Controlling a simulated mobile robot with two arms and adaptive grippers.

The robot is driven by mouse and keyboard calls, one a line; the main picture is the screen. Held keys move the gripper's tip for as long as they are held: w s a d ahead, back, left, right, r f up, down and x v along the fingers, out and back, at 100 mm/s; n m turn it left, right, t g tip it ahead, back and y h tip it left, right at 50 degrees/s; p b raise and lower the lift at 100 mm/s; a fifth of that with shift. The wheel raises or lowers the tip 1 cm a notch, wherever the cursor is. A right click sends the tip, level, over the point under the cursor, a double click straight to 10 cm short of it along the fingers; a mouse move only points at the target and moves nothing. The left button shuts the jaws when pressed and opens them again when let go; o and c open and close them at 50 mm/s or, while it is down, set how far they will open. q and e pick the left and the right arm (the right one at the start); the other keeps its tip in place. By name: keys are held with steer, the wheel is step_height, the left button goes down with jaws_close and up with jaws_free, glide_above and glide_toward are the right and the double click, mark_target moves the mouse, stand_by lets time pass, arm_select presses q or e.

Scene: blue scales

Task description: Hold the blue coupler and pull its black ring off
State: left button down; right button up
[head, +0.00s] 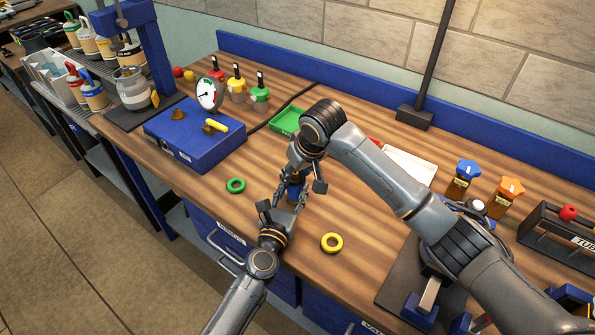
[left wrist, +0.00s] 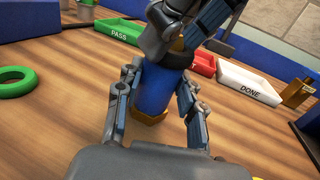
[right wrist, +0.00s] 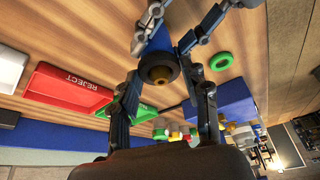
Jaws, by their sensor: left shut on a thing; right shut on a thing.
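The blue coupler (left wrist: 152,92) stands about upright over the wooden bench, between the fingers of my left gripper (left wrist: 156,88), which is shut on its blue body. In the head view the coupler (head: 294,189) is mostly hidden by both grippers. The black ring (right wrist: 158,60) sits around the coupler's upper end, with a brass tip in its middle, in the right wrist view. My right gripper (right wrist: 165,75) comes from above with its fingers on either side of the ring, shut on it. The ring still appears around the coupler; whether it has slid is unclear.
A green ring (head: 236,185) and a yellow ring (head: 331,243) lie loose on the bench. A green PASS tray (head: 287,121), red REJECT tray (right wrist: 68,90) and white DONE tray (left wrist: 248,83) stand behind. A blue box (head: 190,140) with a gauge is at left.

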mark_target(298, 176)
steer(key=shift+r, duration=0.1)
steer(key=shift+r, duration=2.45)
arm_select(q)
steer(key=c, duration=0.7)
jaws_free()
steer(key=shift+c, duration=0.2)
steer(key=v, duration=1.2)
